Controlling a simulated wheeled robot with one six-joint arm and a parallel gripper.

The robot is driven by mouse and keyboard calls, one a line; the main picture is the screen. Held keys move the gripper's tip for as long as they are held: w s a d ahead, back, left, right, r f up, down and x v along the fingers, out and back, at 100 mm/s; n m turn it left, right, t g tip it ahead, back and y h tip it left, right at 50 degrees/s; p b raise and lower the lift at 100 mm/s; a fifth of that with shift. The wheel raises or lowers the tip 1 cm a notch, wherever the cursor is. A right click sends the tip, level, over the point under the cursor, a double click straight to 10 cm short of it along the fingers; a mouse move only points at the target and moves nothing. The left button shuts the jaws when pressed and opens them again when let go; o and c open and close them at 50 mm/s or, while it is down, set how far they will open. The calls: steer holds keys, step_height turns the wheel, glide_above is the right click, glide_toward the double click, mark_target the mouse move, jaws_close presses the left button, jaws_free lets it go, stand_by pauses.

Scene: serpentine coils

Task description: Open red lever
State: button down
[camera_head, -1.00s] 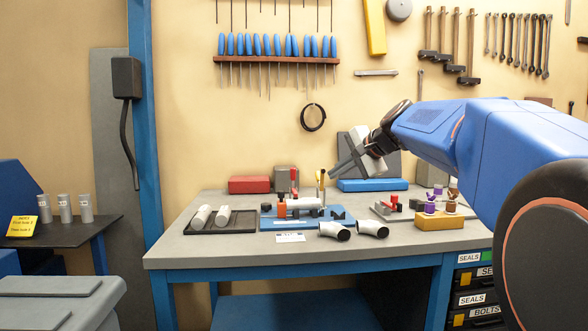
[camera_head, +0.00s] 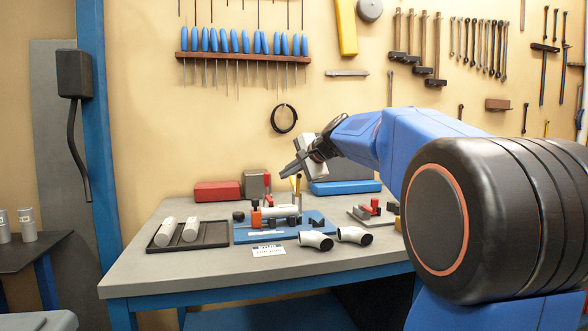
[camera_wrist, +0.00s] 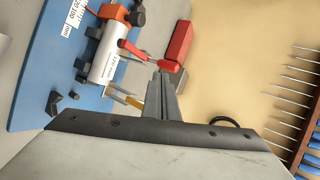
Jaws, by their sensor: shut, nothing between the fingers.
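A red lever (camera_head: 267,181) stands up behind the blue fixture plate (camera_head: 318,232) on the bench. In the wrist view the red lever (camera_wrist: 134,49) runs from the white cylinder (camera_wrist: 104,52) to a thicker red grip near my fingertips. My gripper (camera_head: 283,174) is shut and empty, tilted down to the left, just above and right of the lever. In the wrist view my gripper's closed fingers (camera_wrist: 163,75) end at the lever's grip. I cannot tell whether they touch it. An orange part (camera_head: 256,214) sits at the cylinder's end.
A yellow-handled tool (camera_wrist: 126,95) stands close to my fingers. A red box (camera_head: 217,191) and a blue box (camera_head: 345,187) lie at the back. A black tray (camera_head: 188,234) is left. A red-handled clamp (camera_head: 370,209) is right.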

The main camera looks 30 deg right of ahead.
mark_target(269, 177)
steer(key=x, duration=0.3)
steer(key=r+x, duration=0.1)
steer(key=x, duration=0.1)
steer(key=shift+w, duration=0.35)
steer(key=shift+w+a, duration=0.15)
steer(key=shift+w, duration=0.55)
steer(key=shift+w+r, duration=0.1)
steer(key=w+d+m+g, duration=0.1)
steer(key=w+d+g, duration=0.1)
steer(key=w+g, duration=0.3)
steer(key=shift+w+g+y, duration=0.3)
steer(key=shift+w+y, duration=0.1)
steer(key=shift+w, duration=1.1)
steer(key=shift+d, duration=0.15)
